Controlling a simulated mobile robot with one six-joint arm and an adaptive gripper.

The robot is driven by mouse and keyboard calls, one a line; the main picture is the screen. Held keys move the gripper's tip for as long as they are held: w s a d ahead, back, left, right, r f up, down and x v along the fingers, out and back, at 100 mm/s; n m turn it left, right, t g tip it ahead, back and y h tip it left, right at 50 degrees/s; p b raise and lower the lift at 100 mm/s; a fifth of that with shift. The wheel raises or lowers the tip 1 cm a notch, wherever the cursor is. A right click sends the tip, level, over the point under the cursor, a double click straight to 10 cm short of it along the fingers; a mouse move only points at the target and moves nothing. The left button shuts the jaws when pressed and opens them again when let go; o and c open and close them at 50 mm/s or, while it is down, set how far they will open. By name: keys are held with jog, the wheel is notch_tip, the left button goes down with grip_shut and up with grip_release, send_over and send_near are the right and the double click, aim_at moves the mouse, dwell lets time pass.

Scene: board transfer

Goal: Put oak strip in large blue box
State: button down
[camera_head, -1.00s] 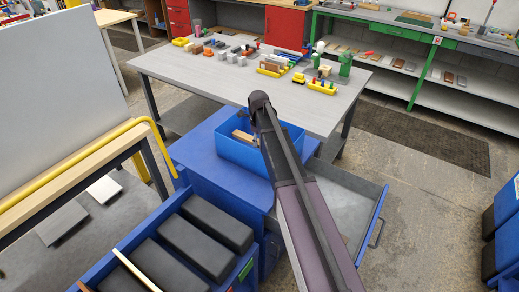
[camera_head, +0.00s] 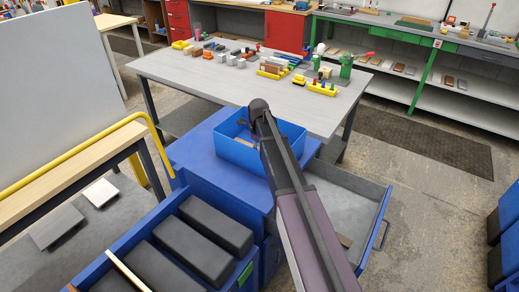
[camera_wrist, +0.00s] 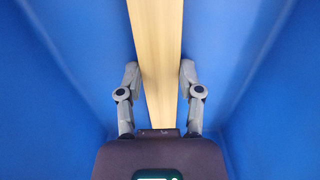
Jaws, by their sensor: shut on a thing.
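The oak strip (camera_wrist: 157,35) is a long, light wooden piece running away from my gripper in the wrist view. My gripper (camera_wrist: 159,78) has a finger on each side of it and is shut on it. Blue walls rise on both sides in the wrist view, so the strip and fingers are down inside the blue box. In the head view the open blue box (camera_head: 237,153) stands on a blue cabinet. My arm's end is over the box and hides my fingers there.
A blue cabinet (camera_head: 205,155) bears the box, with an open drawer (camera_head: 350,205) at its right. A grey table (camera_head: 190,70) with many small parts stands behind. A blue bin with black blocks (camera_head: 205,222) is in front. A yellow rail (camera_head: 75,152) runs at the left.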

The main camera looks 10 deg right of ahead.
jog(key=shift+f, duration=0.15)
jog(key=shift+c, duration=1.3)
grip_release()
jog(key=shift+r, duration=0.2)
notch_tip(320, 180, up, 12)
jog(key=p, duration=1.2)
jog(key=shift+s, duration=0.1)
